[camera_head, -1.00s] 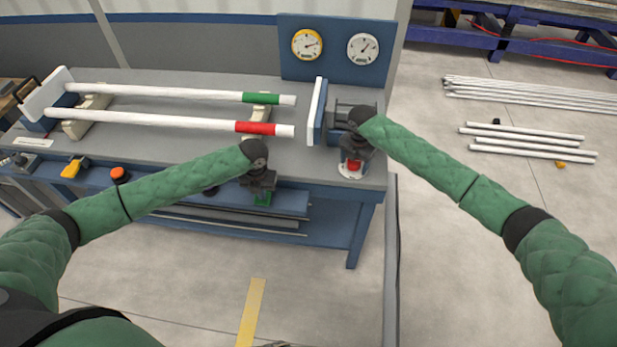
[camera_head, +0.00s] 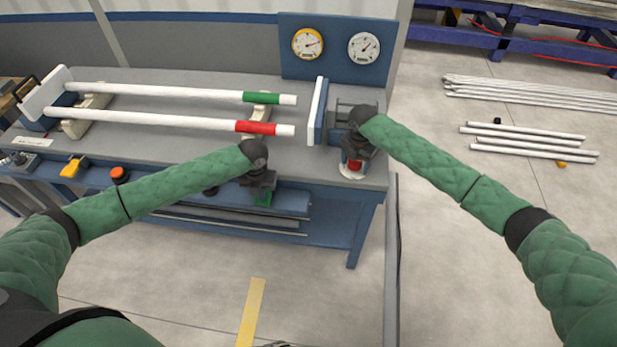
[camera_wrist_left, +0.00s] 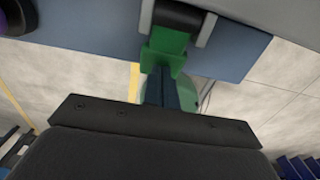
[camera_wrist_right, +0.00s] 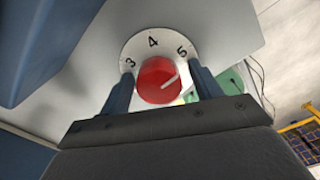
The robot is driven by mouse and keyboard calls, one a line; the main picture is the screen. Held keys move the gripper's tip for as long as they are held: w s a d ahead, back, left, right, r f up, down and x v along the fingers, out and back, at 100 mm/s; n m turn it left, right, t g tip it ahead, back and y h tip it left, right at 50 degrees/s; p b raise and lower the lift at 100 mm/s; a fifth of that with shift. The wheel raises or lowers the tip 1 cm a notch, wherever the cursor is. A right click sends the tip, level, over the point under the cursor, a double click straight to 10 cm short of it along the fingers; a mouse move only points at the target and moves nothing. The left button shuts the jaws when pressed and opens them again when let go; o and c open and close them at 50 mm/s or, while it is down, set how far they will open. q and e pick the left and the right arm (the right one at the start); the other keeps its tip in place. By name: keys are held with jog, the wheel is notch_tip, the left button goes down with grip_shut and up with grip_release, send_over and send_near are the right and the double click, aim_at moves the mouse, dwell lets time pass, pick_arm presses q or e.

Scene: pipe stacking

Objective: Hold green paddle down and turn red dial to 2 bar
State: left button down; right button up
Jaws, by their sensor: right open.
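The green paddle (camera_head: 263,198) hangs at the bench's front edge; it also shows in the left wrist view (camera_wrist_left: 167,48). My left gripper (camera_wrist_left: 166,76) has its fingers together, with their tips at the paddle; I cannot tell how firmly they press. The red dial (camera_wrist_right: 158,82) sits on a white numbered disc (camera_wrist_right: 140,44) showing 3, 4 and 5. Its white pointer line points right and slightly up, clockwise of the 5. My right gripper (camera_wrist_right: 166,80) is open, one finger on each side of the dial. Contact is unclear. The 2 is not visible.
A yellow-rimmed gauge (camera_head: 308,43) and a white gauge (camera_head: 364,47) hang on the blue panel. White pipes with a green band (camera_head: 261,97) and a red band (camera_head: 256,128) lie on the bench. A yellow control (camera_head: 74,167) and orange button (camera_head: 119,174) are at the front left.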

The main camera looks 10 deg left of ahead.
jog(key=shift+s+f, duration=0.15)
jog(key=shift+s, duration=0.05)
jog(key=shift+w+r, duration=0.15)
jog(key=shift+r, duration=0.35)
jog(key=shift+r, duration=0.1)
jog(key=c, duration=0.9)
jog(key=shift+w, duration=0.1)
